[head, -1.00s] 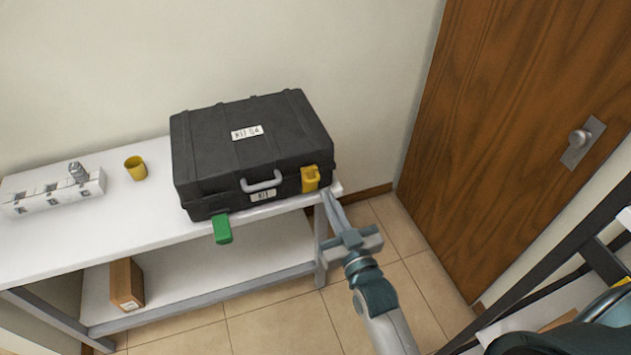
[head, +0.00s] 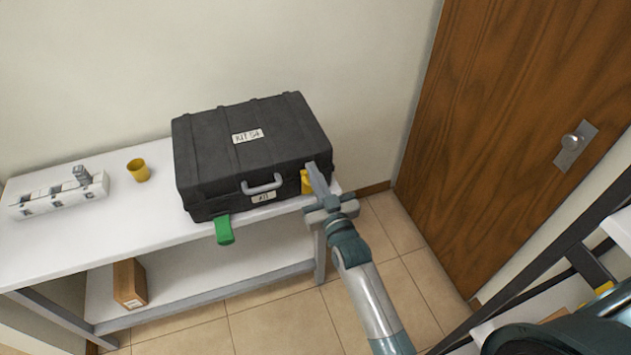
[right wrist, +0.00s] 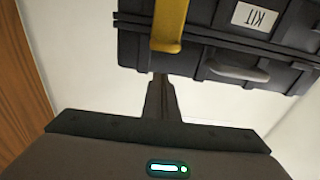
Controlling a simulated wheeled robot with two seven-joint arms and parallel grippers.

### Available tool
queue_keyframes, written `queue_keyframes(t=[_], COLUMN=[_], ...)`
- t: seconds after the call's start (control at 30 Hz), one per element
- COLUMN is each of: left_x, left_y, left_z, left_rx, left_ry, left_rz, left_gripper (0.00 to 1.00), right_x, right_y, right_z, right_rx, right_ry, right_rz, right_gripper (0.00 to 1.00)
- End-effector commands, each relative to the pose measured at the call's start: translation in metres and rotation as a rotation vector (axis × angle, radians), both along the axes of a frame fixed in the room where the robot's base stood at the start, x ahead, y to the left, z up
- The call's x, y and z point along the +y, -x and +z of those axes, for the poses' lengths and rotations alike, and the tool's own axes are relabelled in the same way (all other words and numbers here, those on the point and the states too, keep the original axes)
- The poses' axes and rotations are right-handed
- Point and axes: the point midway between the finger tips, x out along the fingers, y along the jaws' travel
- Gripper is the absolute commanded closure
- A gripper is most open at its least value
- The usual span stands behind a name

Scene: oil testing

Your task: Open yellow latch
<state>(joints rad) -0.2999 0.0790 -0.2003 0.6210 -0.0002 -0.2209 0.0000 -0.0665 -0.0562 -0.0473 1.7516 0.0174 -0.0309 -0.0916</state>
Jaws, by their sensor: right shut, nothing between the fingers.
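A black case (head: 245,155) lies closed on the white table. Its yellow latch (head: 306,183) is at the right end of the front side, partly hidden by my right gripper (head: 315,168). The green latch (head: 224,229) at the left of the front sticks out and hangs down. In the right wrist view, the yellow latch (right wrist: 170,25) is raised off the case front, just beyond the fingertips of my right gripper (right wrist: 158,78). That gripper is shut and empty; whether it touches the latch I cannot tell. My left gripper is not in view.
A brown box (head: 130,283) stands on the lower shelf. A wooden door (head: 520,120) is at the right, a dark rack at the lower right.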

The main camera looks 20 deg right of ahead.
Motion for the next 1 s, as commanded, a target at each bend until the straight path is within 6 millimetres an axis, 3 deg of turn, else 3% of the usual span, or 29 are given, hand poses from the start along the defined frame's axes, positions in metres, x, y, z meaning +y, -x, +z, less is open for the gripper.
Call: queue_keyframes(t=[0.1,0.3,1.0], left_x=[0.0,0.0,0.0], left_y=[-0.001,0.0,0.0], left_z=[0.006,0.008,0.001], left_rx=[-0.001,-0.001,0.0], left_ry=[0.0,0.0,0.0], left_rz=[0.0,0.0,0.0], left_gripper=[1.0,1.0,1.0], right_x=[0.0,-0.001,-0.001], right_y=[0.007,0.011,0.013], right_z=[-0.02,-0.033,-0.038], right_rx=[0.011,0.008,-0.009], right_ry=[0.001,0.0,0.001], right_rz=[0.001,0.001,0.0], right_gripper=[1.0,1.0,1.0])
